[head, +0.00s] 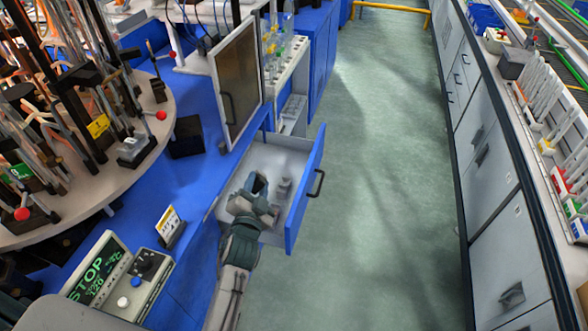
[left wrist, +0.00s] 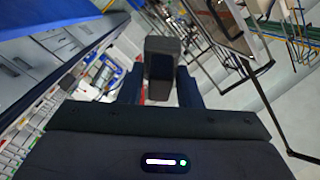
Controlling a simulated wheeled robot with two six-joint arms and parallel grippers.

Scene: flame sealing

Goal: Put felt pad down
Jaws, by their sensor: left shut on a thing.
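My left gripper (head: 256,190) is over the open drawer (head: 284,160), which has a white inside and a blue front. It is shut on a small dark block, which I take to be the felt pad (head: 262,183). In the left wrist view the dark grey pad (left wrist: 162,68) stands between the two dark fingers of my left gripper (left wrist: 161,92). I cannot tell whether the pad touches the drawer floor. My right gripper is not in view.
A small pale grey item (head: 282,186) lies in the drawer, right of my gripper. A control box with a green display (head: 98,275) is at front left. The green floor (head: 380,190) is clear.

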